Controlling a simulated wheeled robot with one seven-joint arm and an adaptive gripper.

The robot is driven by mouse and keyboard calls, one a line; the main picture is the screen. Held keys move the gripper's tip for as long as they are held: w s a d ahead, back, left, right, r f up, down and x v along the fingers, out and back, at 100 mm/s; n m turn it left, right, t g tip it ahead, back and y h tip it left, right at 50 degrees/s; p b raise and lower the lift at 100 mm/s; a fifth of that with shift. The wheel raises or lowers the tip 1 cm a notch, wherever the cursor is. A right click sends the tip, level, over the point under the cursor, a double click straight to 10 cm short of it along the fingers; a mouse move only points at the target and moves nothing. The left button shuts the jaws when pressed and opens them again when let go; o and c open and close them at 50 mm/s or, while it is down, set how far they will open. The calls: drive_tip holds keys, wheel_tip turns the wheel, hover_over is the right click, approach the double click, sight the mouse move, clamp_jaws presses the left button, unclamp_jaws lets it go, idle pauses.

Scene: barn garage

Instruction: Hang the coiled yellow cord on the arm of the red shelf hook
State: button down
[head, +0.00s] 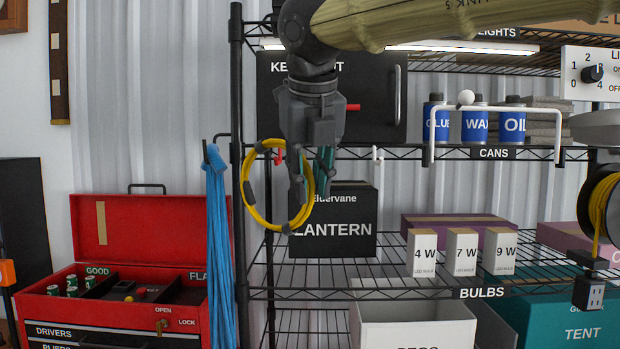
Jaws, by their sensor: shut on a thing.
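The coiled yellow cord (243,190) hangs as an upright ring in front of the shelf's left post. My gripper (311,185) points down from the top and is shut on the ring's right side. The red shelf hook (279,156) shows small at the upper shelf's front edge, seen through the ring's upper right part, just left of my gripper. I cannot tell whether the ring is around the hook's arm or only in front of it. My gripper hides part of the shelf edge beside the hook.
A white hook (378,154) is on the same edge to the right. A blue cord bundle (217,240) hangs left of the post. A black lantern box (333,245) stands behind my gripper. A white rail (434,150) fronts several cans. An open red toolbox (130,225) is lower left.

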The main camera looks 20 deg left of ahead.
drive_tip(key=shift+w+a+f+p, duration=0.15)
drive_tip(key=shift+w+a, duration=0.1)
drive_tip(key=shift+w, duration=0.6)
drive_tip(key=shift+w+a+r+p, duration=0.1)
drive_tip(key=shift+w+a+p, duration=0.15)
drive_tip(key=shift+w, duration=0.65)
drive_tip(key=shift+w+a+f+p, duration=0.1)
drive_tip(key=shift+w+a, duration=0.15)
drive_tip(key=shift+w, duration=0.6)
drive_tip(key=shift+w+a+f, duration=0.15)
drive_tip(key=shift+w+f, duration=0.45)
drive_tip(key=shift+w+f, duration=0.1)
drive_tip(key=c, duration=1.2)
unclamp_jaws()
